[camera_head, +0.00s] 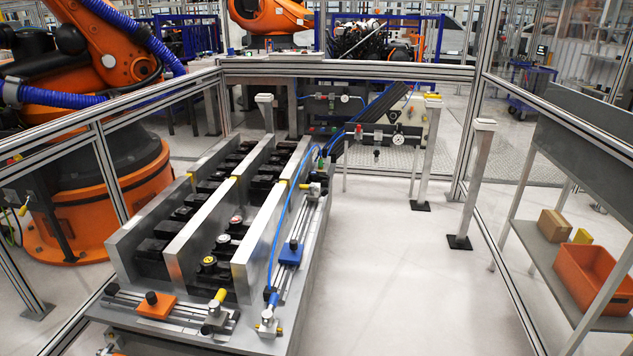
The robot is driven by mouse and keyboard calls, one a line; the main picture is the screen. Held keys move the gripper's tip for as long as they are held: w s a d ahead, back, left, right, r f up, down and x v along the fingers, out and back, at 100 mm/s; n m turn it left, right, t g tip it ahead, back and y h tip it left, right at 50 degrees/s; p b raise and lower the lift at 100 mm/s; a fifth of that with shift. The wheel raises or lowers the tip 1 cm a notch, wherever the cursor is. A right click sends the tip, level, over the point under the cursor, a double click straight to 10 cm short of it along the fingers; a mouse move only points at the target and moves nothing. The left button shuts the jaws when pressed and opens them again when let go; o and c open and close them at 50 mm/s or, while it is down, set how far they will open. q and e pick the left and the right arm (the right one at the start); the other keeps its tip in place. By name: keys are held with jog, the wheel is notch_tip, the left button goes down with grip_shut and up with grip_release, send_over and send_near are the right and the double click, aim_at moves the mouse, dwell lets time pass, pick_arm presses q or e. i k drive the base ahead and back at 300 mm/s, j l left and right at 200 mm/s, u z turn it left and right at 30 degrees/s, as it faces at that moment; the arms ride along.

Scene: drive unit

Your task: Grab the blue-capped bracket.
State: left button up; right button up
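A blue block-like bracket (290,254) with a dark knob on top sits on the right-hand rail of the metal fixture (205,241). A clamp-like silver piece (268,322) with a blue tip and a blue hose stands at the front right corner of the fixture. I cannot tell for sure which of the two is the blue-capped bracket. Neither of my grippers is in view.
An orange block (155,305) and a yellow-tipped clamp (216,308) sit on the fixture's front rail. Metal posts (471,185) stand to the right. A shelf holds an orange bin (590,278) and a cardboard box (554,225). The floor between is clear.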

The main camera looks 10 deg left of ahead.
aim_at(314, 176)
jog(key=i+l+z, duration=0.15)
jog(key=i+z, duration=0.15)
jog(key=i, duration=0.4)
jog(key=i+l, duration=0.1)
jog(key=i, duration=0.9)
jog(key=i+l+z, duration=0.1)
jog(key=i, duration=0.9)
jog(key=i+u, duration=0.45)
jog(key=i+l+u, duration=0.2)
jog(key=u, duration=0.25)
jog(key=i+l+u, duration=0.3)
jog(key=u, duration=0.15)
jog(key=i+l+u, duration=0.2)
jog(key=l+u, duration=0.25)
